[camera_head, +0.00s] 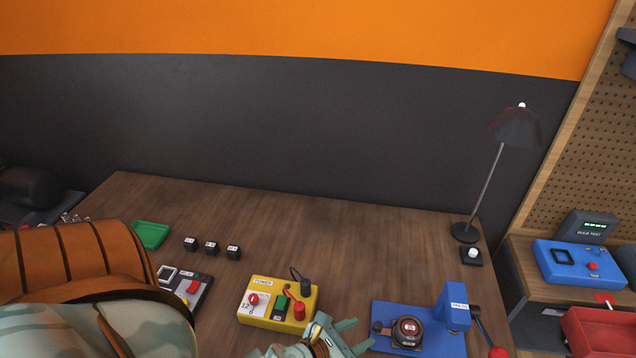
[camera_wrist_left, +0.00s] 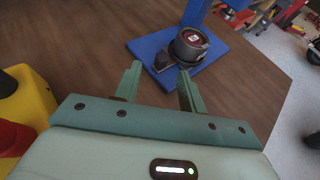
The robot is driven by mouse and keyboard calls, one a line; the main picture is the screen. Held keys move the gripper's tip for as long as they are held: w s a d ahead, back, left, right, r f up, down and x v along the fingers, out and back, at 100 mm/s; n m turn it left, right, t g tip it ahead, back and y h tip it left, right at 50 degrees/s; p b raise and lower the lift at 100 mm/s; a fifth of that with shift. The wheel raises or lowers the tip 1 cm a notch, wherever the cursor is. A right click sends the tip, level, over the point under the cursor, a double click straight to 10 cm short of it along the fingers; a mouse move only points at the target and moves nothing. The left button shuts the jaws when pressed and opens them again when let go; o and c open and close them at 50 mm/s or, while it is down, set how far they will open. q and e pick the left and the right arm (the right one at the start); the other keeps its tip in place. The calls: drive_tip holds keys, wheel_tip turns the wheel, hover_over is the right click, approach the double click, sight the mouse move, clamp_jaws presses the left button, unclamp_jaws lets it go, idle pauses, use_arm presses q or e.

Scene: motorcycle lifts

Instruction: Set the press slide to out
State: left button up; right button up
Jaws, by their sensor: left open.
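The blue press (camera_head: 455,300) stands on the right part of the wooden bench, with a white label on its column and a red ball (camera_head: 498,352) at its lower right. A dark round holder with a reddish-brown top (camera_head: 407,328) sits on its blue base, left of the column. A small dark knob (camera_head: 377,327) stands at the holder's left; it also shows in the left wrist view (camera_wrist_left: 163,62). I cannot tell the slide's setting. My left gripper (camera_head: 352,334) is open and empty, left of the knob and apart from it. My right gripper is not in view.
A yellow box (camera_head: 262,288) with red and green controls is just left of my gripper. Several small black blocks (camera_head: 211,248), a green tray (camera_head: 151,235) and a lamp (camera_head: 508,130) stand further back. The bench's back middle is clear.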

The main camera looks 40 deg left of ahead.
use_arm(q)
drive_tip(key=b+v, duration=0.2)
drive_tip(key=v, duration=0.9)
drive_tip(key=shift+s, duration=0.2)
